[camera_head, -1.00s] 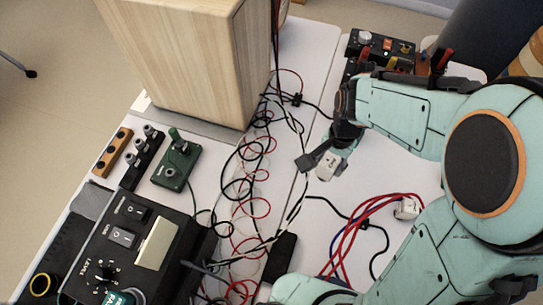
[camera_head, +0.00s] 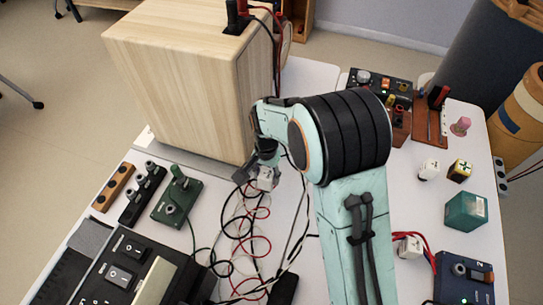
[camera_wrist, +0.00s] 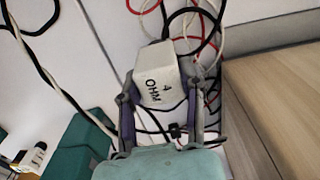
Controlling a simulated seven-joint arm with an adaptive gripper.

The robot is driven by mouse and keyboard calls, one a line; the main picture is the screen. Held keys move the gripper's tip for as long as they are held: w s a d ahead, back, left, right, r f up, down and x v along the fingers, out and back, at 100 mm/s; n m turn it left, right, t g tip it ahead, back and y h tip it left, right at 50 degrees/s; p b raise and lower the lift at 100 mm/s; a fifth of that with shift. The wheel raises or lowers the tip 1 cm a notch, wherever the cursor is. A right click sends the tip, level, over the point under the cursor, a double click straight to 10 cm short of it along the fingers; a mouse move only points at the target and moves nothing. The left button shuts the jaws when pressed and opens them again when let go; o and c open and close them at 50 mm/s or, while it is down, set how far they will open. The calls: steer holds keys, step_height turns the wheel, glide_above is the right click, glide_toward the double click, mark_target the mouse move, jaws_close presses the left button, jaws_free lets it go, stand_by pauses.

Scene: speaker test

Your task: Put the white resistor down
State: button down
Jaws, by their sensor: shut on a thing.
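My gripper (camera_wrist: 160,92) is shut on the white resistor (camera_wrist: 158,76), a small white block marked "4 OHM". In the wrist view the block sits between the two fingers, with its lettered face showing. In the head view the white resistor (camera_head: 265,178) is small and partly hidden by my gripper (camera_head: 256,177), beside the lower right corner of the wooden speaker. Loose cables lie below and around it. I cannot tell whether the block touches the table or the cables.
The wooden speaker (camera_head: 200,85) stands close to my gripper. Red, black and white cables (camera_head: 240,225) are tangled on the table.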

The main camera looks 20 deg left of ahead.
mark_target(266, 170)
steer(key=shift+w+a+f, duration=0.2)
steer(key=shift+f, duration=0.15)
steer(key=shift+w+a+f, duration=0.1)
steer(key=shift+w+f, duration=0.05)
steer(key=shift+f, duration=0.8)
steer(key=shift+w+a+f, duration=0.1)
steer(key=shift+f, duration=0.8)
steer(key=shift+f, duration=0.15)
steer(key=c, duration=0.7)
jaws_free()
steer(key=shift+o, duration=0.2)
step_height(266, 170, up, 12)
steer(key=shift+d+r, duration=0.1)
steer(key=shift+r, duration=0.1)
